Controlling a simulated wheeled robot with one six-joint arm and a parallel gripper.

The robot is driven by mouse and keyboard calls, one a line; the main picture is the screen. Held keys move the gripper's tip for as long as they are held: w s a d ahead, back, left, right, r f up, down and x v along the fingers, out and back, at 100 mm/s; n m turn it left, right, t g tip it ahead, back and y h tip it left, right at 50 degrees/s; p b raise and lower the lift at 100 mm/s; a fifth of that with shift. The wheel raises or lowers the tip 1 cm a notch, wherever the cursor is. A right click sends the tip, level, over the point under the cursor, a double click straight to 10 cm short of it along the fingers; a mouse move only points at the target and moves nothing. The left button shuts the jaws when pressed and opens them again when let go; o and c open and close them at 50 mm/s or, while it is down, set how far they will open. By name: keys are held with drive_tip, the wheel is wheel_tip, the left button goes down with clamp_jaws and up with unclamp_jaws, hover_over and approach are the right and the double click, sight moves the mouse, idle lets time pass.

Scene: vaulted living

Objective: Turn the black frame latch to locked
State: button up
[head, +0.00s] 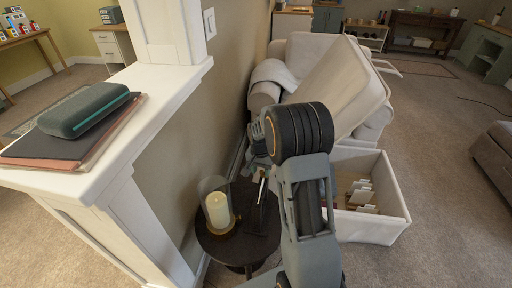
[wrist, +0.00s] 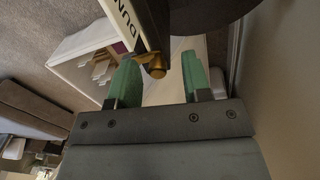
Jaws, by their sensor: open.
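In the wrist view a black frame (wrist: 154,18) with a white panel bearing dark letters comes in from the top edge. A small brass-coloured piece (wrist: 154,66) sits at its near end; it looks like the latch, but its setting cannot be told. My gripper (wrist: 161,78) is open, with its two green fingers apart. The brass piece shows between the fingers, nearer the left one; I cannot tell whether they touch. In the head view my gripper (head: 262,172) is small and partly hidden by my arm, above the dark round table.
The dark round side table (head: 224,248) holds a candle in a glass (head: 217,209) to the left of my gripper. A white ledge (head: 140,100) and wall stand further left. A white bin (head: 372,229) and a pale armchair (head: 345,85) stand to the right and behind. Open carpet lies right.

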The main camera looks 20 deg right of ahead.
drive_tip(key=n, duration=0.4)
drive_tip(key=shift+n+b, duration=0.3)
drive_tip(key=n+b, duration=0.1)
drive_tip(key=n, duration=0.4)
drive_tip(key=shift+f, duration=0.1)
wheel_tip(320, 180, up, 14)
drive_tip(key=p, duration=0.2)
drive_tip(key=s+a+r+t+p, duration=0.1)
drive_tip(key=s+a+r+p, duration=0.3)
drive_tip(key=s+r, duration=0.2)
drive_tip(key=s+a+r+t+p, duration=0.2)
drive_tip(key=s+a+r+p, duration=0.2)
drive_tip(key=s, duration=0.4)
wheel_tip(320, 180, up, 3)
drive_tip(key=shift+a+f+p, duration=0.15)
drive_tip(key=shift+a+p, duration=0.1)
drive_tip(key=shift+p, duration=0.25)
drive_tip(key=s+a+r+t+p, duration=0.1)
drive_tip(key=s+r+p, duration=0.1)
drive_tip(key=s, duration=0.3)
drive_tip(key=shift+s+a+m+y+p, duration=0.3)
drive_tip(key=shift+s+a+m+p, duration=0.1)
drive_tip(key=shift+p, duration=0.35)
